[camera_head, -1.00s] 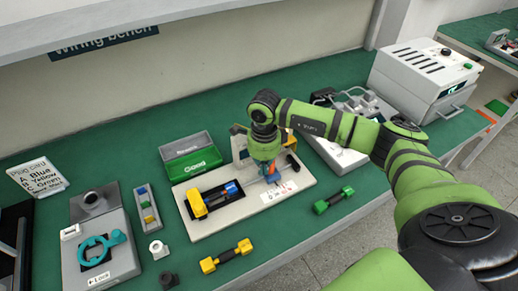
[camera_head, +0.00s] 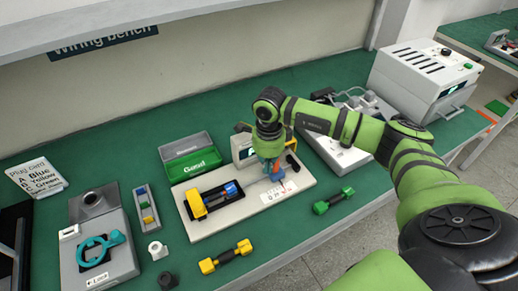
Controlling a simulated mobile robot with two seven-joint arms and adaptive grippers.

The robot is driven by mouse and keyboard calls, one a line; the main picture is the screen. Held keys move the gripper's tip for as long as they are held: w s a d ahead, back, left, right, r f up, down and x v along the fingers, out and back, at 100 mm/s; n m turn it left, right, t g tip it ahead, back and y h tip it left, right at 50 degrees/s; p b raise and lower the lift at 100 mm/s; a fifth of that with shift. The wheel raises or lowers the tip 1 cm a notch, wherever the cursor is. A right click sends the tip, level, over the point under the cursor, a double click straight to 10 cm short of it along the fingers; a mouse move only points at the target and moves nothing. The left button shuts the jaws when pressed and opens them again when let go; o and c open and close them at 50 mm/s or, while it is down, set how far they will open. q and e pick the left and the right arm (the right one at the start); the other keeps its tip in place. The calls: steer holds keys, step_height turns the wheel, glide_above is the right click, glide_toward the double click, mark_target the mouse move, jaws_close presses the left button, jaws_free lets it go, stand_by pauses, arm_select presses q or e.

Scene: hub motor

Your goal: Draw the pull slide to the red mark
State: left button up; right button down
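The pull-test fixture has a pale base plate (camera_head: 232,219) in the middle of the bench. A yellow block (camera_head: 196,204) and a blue piece (camera_head: 231,190) sit in its dark channel. A printed scale label (camera_head: 279,192) lies at its right end. My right gripper (camera_head: 272,173) points down over the right part of the plate, beside a small display box (camera_head: 243,150). A red-orange bit shows by its fingertips. The wrist hides most of the slide, and I cannot tell whether the fingers grip it. My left gripper is not in view.
A green "Good" bin (camera_head: 191,165) stands behind the fixture. A yellow connector (camera_head: 226,257) and a green connector (camera_head: 333,201) lie in front. A grey lock fixture (camera_head: 110,265) and a parts strip (camera_head: 147,210) stand left.

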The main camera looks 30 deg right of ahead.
steer(key=shift+a, duration=0.7)
step_height(320, 180, up, 8)
steer(key=p, duration=0.5)
steer(key=shift+f, duration=0.1)
stand_by(0.4)
